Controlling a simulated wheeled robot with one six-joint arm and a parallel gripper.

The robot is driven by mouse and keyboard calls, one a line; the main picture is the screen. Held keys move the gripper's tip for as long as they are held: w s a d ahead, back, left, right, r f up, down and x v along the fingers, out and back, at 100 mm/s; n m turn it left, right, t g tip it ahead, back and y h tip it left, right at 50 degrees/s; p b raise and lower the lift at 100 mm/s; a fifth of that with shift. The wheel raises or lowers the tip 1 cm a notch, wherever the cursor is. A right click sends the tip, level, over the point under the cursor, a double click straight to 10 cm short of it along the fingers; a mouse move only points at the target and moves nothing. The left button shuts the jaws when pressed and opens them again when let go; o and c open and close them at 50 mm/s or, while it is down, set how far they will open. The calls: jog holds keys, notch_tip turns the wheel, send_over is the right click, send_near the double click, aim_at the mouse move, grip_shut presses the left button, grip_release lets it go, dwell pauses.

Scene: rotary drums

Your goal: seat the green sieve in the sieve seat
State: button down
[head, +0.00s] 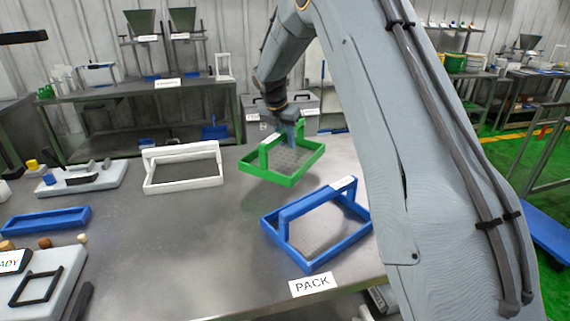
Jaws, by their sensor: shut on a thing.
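The green sieve (302,172) is a rectangular green frame with a mesh floor and a raised handle. It is over the far part of the grey table, roughly level; I cannot tell how far above the top it is. My gripper (291,134) reaches down from above and is shut on the green sieve at its handle. The fingers partly hide the handle and mesh. I cannot tell for certain which thing is the sieve seat.
A white sieve (185,185) stands left of the green one, and a blue sieve (318,260) stands nearer, by the PACK label (312,284). A blue tray (45,222) and pale boards with small parts lie at left. The table's middle (185,245) is clear.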

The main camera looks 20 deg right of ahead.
aim_at(287, 157)
jog(key=shift+f+p, duration=0.65)
jog(key=shift+f, duration=2.2)
jog(key=shift+f, duration=0.15)
jog(key=c, duration=1.6)
grip_release()
jog(key=shift+o, duration=0.2)
